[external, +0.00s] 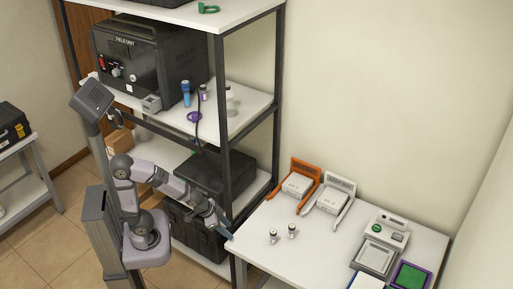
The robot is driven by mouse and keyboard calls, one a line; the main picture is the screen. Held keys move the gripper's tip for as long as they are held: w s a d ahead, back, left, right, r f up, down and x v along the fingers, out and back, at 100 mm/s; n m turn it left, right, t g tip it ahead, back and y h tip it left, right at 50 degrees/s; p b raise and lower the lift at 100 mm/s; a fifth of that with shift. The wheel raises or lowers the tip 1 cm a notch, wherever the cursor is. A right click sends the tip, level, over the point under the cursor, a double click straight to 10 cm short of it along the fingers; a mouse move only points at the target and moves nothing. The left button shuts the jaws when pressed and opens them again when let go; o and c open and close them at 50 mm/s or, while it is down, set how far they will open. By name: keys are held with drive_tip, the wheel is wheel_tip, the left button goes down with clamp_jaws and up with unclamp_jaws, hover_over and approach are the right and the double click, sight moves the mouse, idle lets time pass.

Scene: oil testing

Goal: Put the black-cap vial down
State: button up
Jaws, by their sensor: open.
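Two small vials stand upright on the white table, a left vial (272,238) and a right vial (292,232). They are too small to tell surely which one has the black cap. My gripper (228,235) is open at the left edge of the table, left of both vials and apart from them. I see nothing held in it, though its fingers are small in this view.
An orange-framed device (297,184) and a grey-framed device (332,201) stand at the table's back. A scale (376,258) and a purple-framed green tray (410,276) are at the right. A shelf rack post (222,100) rises behind my arm. The table's front middle is clear.

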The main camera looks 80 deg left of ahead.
sight(242, 236)
drive_tip(key=w+t+b, duration=0.1)
drive_tip(key=w, duration=0.1)
drive_tip(key=w+f+t+b, duration=0.1)
drive_tip(key=w+b, duration=0.1)
drive_tip(key=w+d+t+b, duration=0.1)
drive_tip(key=w, duration=0.1)
drive_tip(key=shift+w+d+f+m+t+h, duration=0.1)
drive_tip(key=shift+w+f+m+t+h, duration=0.1)
drive_tip(key=shift+m+t+h, duration=0.15)
drive_tip(key=w+d+r+t+b, duration=0.1)
drive_tip(key=b, duration=0.1)
drive_tip(key=w+d+r+t+h+b, duration=0.1)
drive_tip(key=w+b, duration=0.1)
drive_tip(key=w+d+r+m+t+h+b, duration=0.1)
drive_tip(key=w+t+b, duration=0.1)
drive_tip(key=shift+d+r, duration=0.25)
drive_tip(key=shift+d, duration=0.15)
drive_tip(key=shift+w+d+r+t+h, duration=0.2)
drive_tip(key=shift+d+r+t+h, duration=0.2)
drive_tip(key=shift+r, duration=0.3)
drive_tip(key=shift+w+d+p, duration=0.1)
drive_tip(key=shift+w+p, duration=0.05)
drive_tip(key=shift+p, duration=0.2)
drive_tip(key=w+p, duration=0.1)
drive_tip(key=p, duration=0.3)
drive_tip(key=shift+d+m, duration=0.2)
drive_tip(key=shift+m, duration=0.05)
drive_tip(key=shift+w+p, duration=0.2)
drive_tip(key=shift+p, duration=0.9)
